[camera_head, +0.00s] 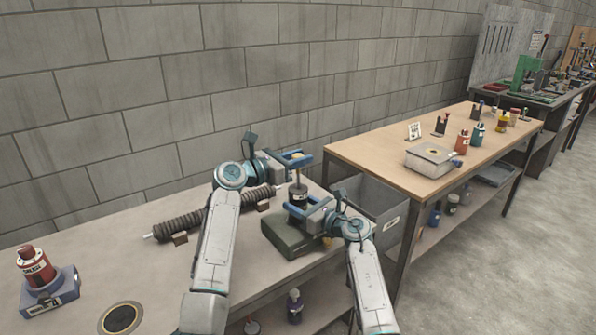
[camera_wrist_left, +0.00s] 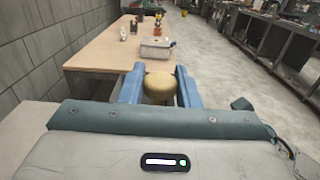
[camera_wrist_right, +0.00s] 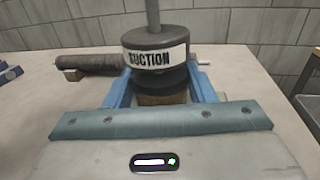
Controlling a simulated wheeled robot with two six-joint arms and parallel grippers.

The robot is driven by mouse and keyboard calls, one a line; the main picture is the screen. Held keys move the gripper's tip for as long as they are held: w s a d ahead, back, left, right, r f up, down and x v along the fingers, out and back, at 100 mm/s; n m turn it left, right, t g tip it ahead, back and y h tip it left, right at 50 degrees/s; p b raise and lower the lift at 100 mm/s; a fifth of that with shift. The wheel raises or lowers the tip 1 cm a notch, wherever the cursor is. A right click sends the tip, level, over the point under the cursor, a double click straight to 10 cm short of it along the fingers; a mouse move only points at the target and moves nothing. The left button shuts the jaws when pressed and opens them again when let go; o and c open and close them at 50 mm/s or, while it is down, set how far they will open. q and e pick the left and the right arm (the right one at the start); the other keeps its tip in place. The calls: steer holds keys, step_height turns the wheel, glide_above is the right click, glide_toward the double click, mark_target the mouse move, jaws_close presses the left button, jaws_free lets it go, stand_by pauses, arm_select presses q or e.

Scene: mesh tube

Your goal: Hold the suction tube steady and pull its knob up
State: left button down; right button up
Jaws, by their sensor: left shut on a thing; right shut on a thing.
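The suction tube (camera_head: 298,194) stands upright on a dark green base block (camera_head: 290,238) on the near table. In the right wrist view its black collar carries a white label reading SUCTION (camera_wrist_right: 157,56), with a grey rod rising above. My right gripper (camera_head: 300,210) is shut around the tube's lower part, just below the label. The tan knob (camera_wrist_left: 159,88) sits at the top of the rod. My left gripper (camera_head: 298,158) is shut on the knob, one blue finger on each side in the left wrist view. The tube's foot is partly hidden by my right gripper.
A dark ribbed mesh tube (camera_head: 180,226) lies on stands behind my left arm. A red bottle in a blue-grey holder (camera_head: 48,290) stands at the left. A second table (camera_head: 370,150) with a grey box (camera_head: 431,160) and bottles is at the right. A block wall runs behind.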

arm_select(q)
steer(key=shift+r, duration=0.5)
arm_select(e)
steer(key=shift+f, duration=0.15)
arm_select(q)
steer(key=c, duration=1.1)
jaws_free()
arm_select(e)
steer(key=shift+s, duration=0.1)
arm_select(q)
steer(key=shift+s, duration=0.1)
steer(key=v, duration=1.2)
